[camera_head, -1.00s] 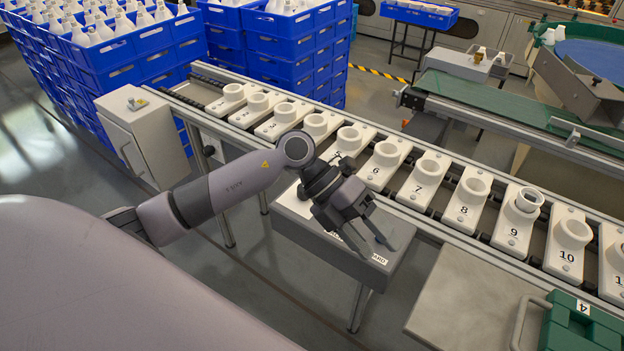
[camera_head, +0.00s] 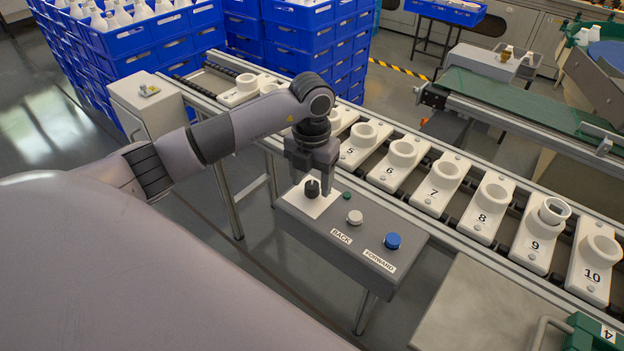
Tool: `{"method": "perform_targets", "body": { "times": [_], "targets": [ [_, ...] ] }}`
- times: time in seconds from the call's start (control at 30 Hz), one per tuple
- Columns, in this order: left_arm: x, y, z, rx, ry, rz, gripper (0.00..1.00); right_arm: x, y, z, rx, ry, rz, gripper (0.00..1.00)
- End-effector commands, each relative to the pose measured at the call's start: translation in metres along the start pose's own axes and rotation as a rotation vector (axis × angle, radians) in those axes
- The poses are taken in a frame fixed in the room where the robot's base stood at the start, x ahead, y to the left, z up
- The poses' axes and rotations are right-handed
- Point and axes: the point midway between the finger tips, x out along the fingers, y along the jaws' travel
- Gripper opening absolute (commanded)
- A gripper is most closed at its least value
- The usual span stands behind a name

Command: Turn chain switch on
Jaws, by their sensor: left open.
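A grey control box (camera_head: 352,258) stands on a leg beside the conveyor. On its left part is a white plate (camera_head: 293,200) with a black knob switch (camera_head: 312,191). My left gripper (camera_head: 312,184) points down over this plate, fingers apart. The knob shows between the two fingers in the picture; I cannot tell whether they touch it. A small green button or lamp (camera_head: 347,195), a white button (camera_head: 355,217) labelled BACK and a blue button (camera_head: 393,241) labelled FORWARD lie to its right. Any plate markings are partly hidden or too small to read. My right gripper is out of view.
The roller conveyor (camera_head: 470,265) runs behind the box, carrying numbered white socket pallets (camera_head: 482,214); number 9 holds an extra ring-like piece. A grey cabinet (camera_head: 147,107) stands at left. Stacked blue crates (camera_head: 300,50) are behind. A grey table (camera_head: 480,310) is at front right.

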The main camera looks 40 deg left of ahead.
Motion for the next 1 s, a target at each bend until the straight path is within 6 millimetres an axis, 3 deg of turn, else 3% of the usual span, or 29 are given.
{"method": "perform_targets", "body": {
  "times": [0.37, 0.5, 0.53, 1.0],
  "targets": [
    [0.0075, -0.0005, 0.0000, 0.000, 0.000, -0.002, 0.58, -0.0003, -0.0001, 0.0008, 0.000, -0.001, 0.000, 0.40],
    [0.0074, -0.0005, 0.0000, 0.001, 0.000, -0.002, 0.12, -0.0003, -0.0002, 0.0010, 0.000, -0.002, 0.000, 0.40],
    [0.0073, -0.0005, 0.0000, 0.001, 0.000, -0.002, 0.05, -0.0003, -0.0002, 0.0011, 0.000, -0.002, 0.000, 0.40],
    [0.0077, 0.0004, 0.0003, 0.094, -0.001, -0.001, 0.06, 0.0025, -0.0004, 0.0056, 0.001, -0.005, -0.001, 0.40]
  ]
}}
